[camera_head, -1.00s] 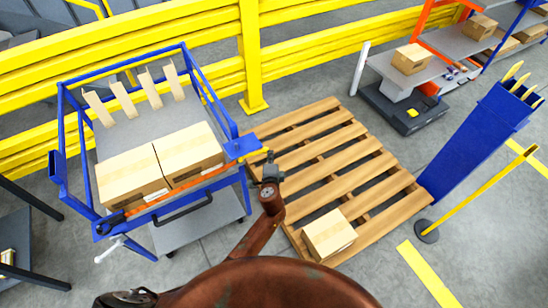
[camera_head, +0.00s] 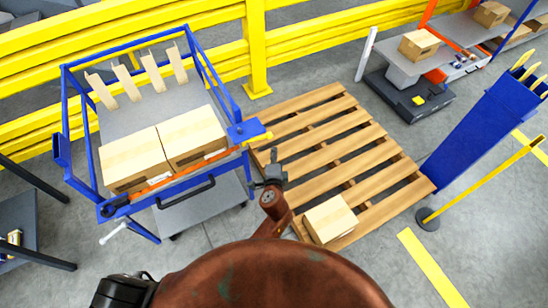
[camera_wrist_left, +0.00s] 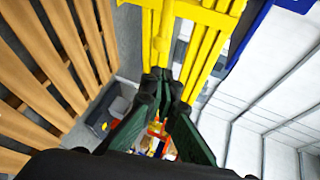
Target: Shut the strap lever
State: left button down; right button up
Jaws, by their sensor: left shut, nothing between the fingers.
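An orange strap (camera_head: 190,167) runs across the front of two cardboard boxes on a blue-framed cart (camera_head: 75,130). At its right end is a blue plate (camera_head: 243,131) with a small yellow piece (camera_head: 262,138) sticking out to the right, which looks like the strap lever. A black fitting (camera_head: 115,209) sits at the strap's left end. My left gripper (camera_head: 273,156) is just below and right of the yellow piece, apart from it in the picture. Its fingers (camera_wrist_left: 160,75) are shut and empty in the left wrist view. My right gripper is not in view.
A wooden pallet (camera_head: 350,160) with one carton (camera_head: 330,219) lies right of the cart. Yellow guard rails (camera_head: 330,45) run behind. A blue stand (camera_head: 470,140) and a yellow-barred post (camera_head: 428,217) stand at the right.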

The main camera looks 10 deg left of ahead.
pick_arm(q)
jog(key=shift+v, duration=1.65)
jog(key=s+a+f+n+g+h, duration=0.1)
jog(key=s+a+f+g, duration=0.15)
jog(key=f, duration=0.85)
jog(key=s+a+f+n+g, duration=0.1)
jog(key=s+f+g, duration=0.15)
jog(key=f, duration=0.85)
jog(key=s+a+f+n+g, duration=0.2)
jog(key=s+a+f, duration=0.1)
jog(key=s+f, duration=0.5)
jog(key=s+a+f+n+g, duration=0.1)
jog(key=s+a+f, duration=0.3)
jog(key=s+f, duration=0.45)
jog(key=s+a+f+n+g, duration=0.1)
jog(key=s+a+f+n, duration=0.2)
jog(key=s, duration=0.9)
jog(key=s+a+f+n+g, duration=0.2)
jog(key=s+a+f, duration=0.4)
jog(key=s+f, duration=0.3)
jog(key=s+a+f+n+g+h, duration=0.1)
jog(key=s+a+f+n, duration=0.3)
jog(key=s, duration=1.1)
notch_tip(320, 180, down, 2)
jog(key=shift+s+a+f+n+g, duration=0.1)
jog(key=shift+s+a+n+g, duration=0.25)
jog(key=shift+g, duration=0.35)
